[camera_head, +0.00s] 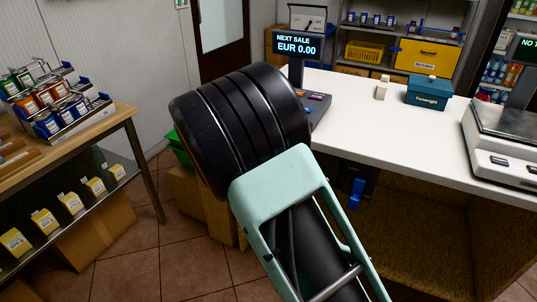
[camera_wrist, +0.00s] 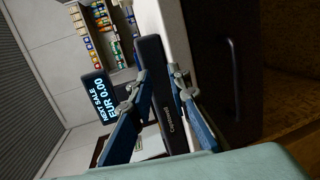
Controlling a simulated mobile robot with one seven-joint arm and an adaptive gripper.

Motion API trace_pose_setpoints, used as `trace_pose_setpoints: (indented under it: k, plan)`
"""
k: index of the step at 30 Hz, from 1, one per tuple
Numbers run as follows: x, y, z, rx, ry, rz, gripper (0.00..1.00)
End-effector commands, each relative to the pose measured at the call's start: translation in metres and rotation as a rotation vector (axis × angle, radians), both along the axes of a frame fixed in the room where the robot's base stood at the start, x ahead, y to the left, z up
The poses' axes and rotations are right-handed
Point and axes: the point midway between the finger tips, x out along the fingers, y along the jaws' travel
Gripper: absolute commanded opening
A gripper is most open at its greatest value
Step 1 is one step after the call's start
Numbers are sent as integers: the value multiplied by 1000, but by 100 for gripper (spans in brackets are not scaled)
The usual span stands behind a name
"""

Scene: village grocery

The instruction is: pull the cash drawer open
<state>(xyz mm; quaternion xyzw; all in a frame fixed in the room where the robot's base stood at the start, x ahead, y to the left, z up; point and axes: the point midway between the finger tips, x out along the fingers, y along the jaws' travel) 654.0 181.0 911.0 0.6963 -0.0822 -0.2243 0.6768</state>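The cash drawer (camera_wrist: 212,45) is a dark front under the white counter edge in the wrist view, which is turned on its side. It looks closed. Its long dark handle (camera_wrist: 232,78) stands to the right of my gripper (camera_wrist: 157,76). My gripper is open, its two blue fingers apart and not touching the handle. A black lettered bar of the till (camera_wrist: 150,60) shows between and beyond the fingers. In the head view my arm hides most of my gripper. A small blue piece before the dark area under the counter may be a fingertip; I cannot tell.
The till display (camera_head: 297,45) reads EUR 0.00 on the white counter (camera_head: 400,140). A teal box (camera_head: 429,93) and a scale (camera_head: 505,130) stand on it. Cardboard boxes (camera_head: 186,192) stand on the floor behind my arm. A goods table (camera_head: 110,130) is at left.

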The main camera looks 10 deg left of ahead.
Motion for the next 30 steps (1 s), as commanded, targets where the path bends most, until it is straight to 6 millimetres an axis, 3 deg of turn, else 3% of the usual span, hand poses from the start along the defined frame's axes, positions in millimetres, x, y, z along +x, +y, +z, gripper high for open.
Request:
trace_pose_setpoints:
  k: [1,3,6,11,24,30]
  plan:
    - [-14,17,-36,-8,6,26,17]
    - [-29,35,-66,-2,4,54,17]
    - [-44,49,-91,5,1,79,17]
    - [-46,53,-103,12,-3,90,17]
    - [24,27,-117,12,-3,87,17]
    - [44,20,-121,13,-2,89,17]
